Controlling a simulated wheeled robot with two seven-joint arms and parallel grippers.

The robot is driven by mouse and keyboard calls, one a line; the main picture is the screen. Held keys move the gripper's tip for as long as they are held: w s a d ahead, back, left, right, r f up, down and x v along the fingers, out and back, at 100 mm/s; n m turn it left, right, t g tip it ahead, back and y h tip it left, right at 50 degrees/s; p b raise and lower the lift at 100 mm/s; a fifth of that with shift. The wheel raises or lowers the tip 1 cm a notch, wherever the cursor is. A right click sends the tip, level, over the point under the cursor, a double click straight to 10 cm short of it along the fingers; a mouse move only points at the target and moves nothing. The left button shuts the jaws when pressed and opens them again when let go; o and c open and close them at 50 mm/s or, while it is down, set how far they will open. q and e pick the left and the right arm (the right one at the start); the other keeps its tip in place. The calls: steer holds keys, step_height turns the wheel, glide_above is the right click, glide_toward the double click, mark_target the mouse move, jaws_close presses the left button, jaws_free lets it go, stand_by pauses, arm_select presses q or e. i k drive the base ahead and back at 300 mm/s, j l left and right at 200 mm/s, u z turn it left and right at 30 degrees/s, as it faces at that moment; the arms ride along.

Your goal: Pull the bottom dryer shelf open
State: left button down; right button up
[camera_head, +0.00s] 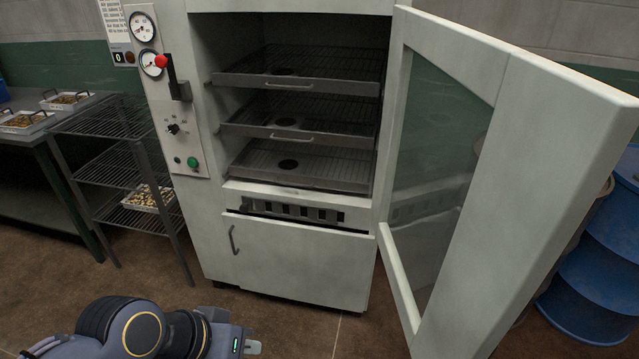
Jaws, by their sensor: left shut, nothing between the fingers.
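The white dryer cabinet (176,116) stands upright in the middle of the view with its glass-paned door (527,140) swung wide open to the right. Inside are three dark wire shelves, one above another. The bottom shelf (330,170) lies low in the chamber, just above the lower sill, and I cannot make out a handle on it. The middle shelf (345,133) and top shelf (340,85) show bar handles at their fronts. My left gripper (253,347) is at the bottom edge, shut and empty, low in front of the cabinet and apart from the shelves. My right gripper is out of view.
A lower cabinet panel (300,262) with a handle is closed. A wire rack (115,165) and a table (35,130) with food trays stand at the left. Blue barrels (595,270) stand behind the door at the right. The brown floor before the cabinet is clear.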

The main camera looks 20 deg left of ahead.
mark_target(285, 170)
steer(key=j+z, duration=0.3)
steer(key=j, duration=0.65)
steer(key=j+u, duration=0.15)
steer(key=u, duration=0.3)
steer(key=i+u, duration=0.15)
steer(key=u, duration=0.25)
steer(key=i+j+u, duration=0.1)
steer(key=u, duration=0.35)
steer(key=i+l+u, duration=0.1)
steer(key=i+l, duration=0.15)
steer(key=i+l+u, duration=0.1)
steer(key=l, duration=0.35)
steer(key=i+l+u, duration=0.1)
steer(key=i+l, duration=0.2)
steer(key=l, duration=0.1)
